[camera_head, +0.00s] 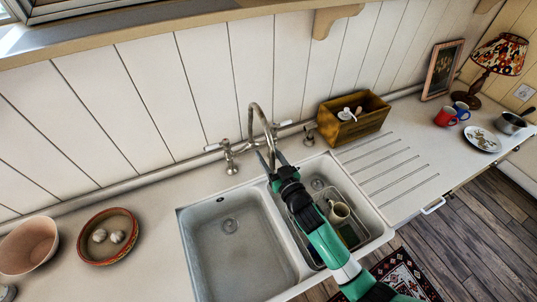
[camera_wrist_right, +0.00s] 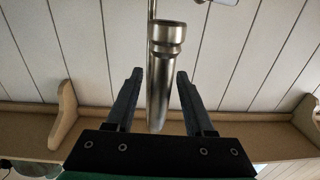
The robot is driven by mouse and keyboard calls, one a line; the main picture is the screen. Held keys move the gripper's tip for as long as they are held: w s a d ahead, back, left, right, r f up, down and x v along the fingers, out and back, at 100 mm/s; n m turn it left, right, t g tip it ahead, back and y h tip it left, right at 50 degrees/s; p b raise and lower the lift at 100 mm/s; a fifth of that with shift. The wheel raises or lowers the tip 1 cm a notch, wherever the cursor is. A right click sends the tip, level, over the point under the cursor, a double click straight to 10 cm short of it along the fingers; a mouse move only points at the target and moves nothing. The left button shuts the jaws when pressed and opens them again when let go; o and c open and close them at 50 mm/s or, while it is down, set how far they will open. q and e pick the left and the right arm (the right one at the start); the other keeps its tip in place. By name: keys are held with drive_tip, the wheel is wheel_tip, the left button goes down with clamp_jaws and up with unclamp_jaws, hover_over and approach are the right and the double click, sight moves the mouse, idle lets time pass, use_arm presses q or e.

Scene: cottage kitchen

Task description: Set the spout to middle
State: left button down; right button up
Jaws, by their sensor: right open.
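The metal spout (camera_head: 254,109) arches up from the tap at the back of the double sink (camera_head: 184,235). Its downward end reaches toward my right gripper (camera_head: 270,157), near the back of the divider between the basins. In the right wrist view the steel spout (camera_wrist_right: 162,75) runs between the two dark fingers of the right gripper (camera_wrist_right: 160,78). The fingers are open, with a visible gap on each side of the spout. The right arm covers part of the divider and the right basin. My left gripper is not in view.
The left basin (camera_head: 215,255) is empty. The right basin holds a rack with a mug (camera_head: 339,211). A tap handle (camera_head: 229,157) stands left of the spout, and a wooden box (camera_head: 352,125) stands to the right. A bowl with garlic (camera_head: 88,247) is at left.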

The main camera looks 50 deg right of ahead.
drive_tip(key=shift+s, duration=0.1)
drive_tip(key=b+v, duration=0.1)
drive_tip(key=v, duration=1)
drive_tip(key=shift+s, duration=0.15)
drive_tip(key=shift+a, duration=0.15)
drive_tip(key=shift+c, duration=0.2)
